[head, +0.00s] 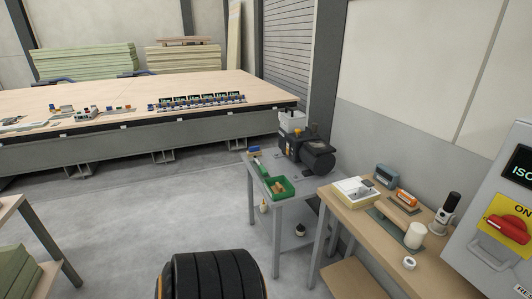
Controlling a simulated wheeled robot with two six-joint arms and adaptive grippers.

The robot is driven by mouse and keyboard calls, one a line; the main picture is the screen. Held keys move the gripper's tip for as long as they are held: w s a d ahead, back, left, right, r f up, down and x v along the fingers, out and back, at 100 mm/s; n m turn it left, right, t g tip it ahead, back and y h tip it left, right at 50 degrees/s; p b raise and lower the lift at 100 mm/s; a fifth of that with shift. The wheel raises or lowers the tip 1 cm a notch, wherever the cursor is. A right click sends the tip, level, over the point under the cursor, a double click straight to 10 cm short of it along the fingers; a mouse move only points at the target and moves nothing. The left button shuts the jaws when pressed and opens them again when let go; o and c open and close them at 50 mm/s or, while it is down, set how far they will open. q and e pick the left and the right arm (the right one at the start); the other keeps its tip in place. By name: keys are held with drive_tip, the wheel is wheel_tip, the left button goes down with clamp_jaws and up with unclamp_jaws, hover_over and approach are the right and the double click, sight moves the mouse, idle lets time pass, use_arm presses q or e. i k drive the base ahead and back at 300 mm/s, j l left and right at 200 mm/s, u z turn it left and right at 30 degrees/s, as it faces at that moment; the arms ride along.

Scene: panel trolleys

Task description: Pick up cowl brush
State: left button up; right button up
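I cannot tell for certain which object is the cowl brush. On the wooden bench at right, an orange block-shaped item (407,198) lies on a dark mat beside a grey-teal box (386,175). On the small grey table, a thin item with a green end (260,166) lies near a green tray (291,181) holding small brown pieces. These are small in the head view, and bristles cannot be made out. Neither of my grippers is in view.
The wooden bench (342,204) also bears a white roll (415,235) and a black-topped bottle (448,212). A dark motor-like machine (305,150) stands on the grey table. A grey cabinet with a red switch (505,230) is at right. Floor (130,220) is open at left centre.

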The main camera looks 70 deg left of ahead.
sight(254, 151)
drive_tip(key=u, duration=2.35)
drive_tip(key=i+j+z, duration=0.45)
drive_tip(key=i+j, duration=1.7)
